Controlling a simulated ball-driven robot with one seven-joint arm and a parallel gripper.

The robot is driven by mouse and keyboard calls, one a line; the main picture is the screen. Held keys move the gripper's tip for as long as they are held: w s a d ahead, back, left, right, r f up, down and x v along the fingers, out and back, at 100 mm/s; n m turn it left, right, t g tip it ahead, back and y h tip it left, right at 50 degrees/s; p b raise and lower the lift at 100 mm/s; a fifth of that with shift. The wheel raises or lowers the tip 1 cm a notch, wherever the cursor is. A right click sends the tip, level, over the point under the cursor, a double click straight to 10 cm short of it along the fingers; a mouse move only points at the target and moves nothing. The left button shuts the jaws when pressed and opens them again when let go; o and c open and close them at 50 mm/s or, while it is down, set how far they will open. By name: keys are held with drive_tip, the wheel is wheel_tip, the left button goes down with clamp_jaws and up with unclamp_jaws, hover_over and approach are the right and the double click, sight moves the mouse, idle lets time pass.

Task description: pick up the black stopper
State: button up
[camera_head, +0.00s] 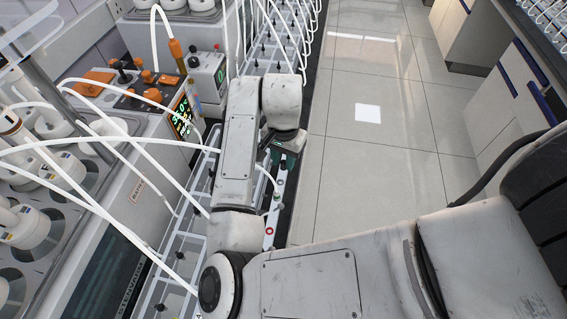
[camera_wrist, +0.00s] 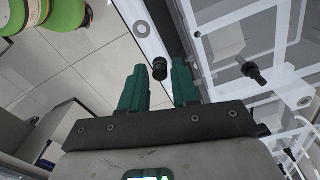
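In the wrist view the black stopper (camera_wrist: 159,68) is a small dark cylinder between the fingertips of my gripper (camera_wrist: 158,76). The two green fingers stand apart on either side of it, with a narrow gap showing on both sides. I cannot tell how deep the stopper lies between them. In the head view my gripper shows only as a bit of green beside the white rack, mostly behind my arm, and I cannot make out this stopper there.
Another black fitting (camera_wrist: 254,72) stands on the clear rack to the right in the wrist view. A pale strip with a grey ring (camera_wrist: 142,30) lies beyond the fingers. In the head view a console (camera_head: 150,90) with white hoses stands left; tiled floor (camera_head: 375,150) is clear at right.

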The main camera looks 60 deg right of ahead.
sight(284, 162)
clamp_jaws()
drive_tip(key=shift+r, duration=0.45)
wheel_tip(284, 162, up, 2)
drive_tip(key=shift+r+b, duration=0.15)
drive_tip(key=shift+b, duration=0.6)
drive_tip(key=s+a+r, duration=0.8)
drive_tip(key=s+r, duration=0.2)
drive_tip(key=s, duration=0.1)
drive_tip(key=shift+s+b, duration=0.15)
drive_tip(key=shift+b, duration=0.15)
drive_tip(key=shift+r, duration=0.1)
drive_tip(key=shift+r+p, duration=0.4)
drive_tip(key=shift+p, duration=0.15)
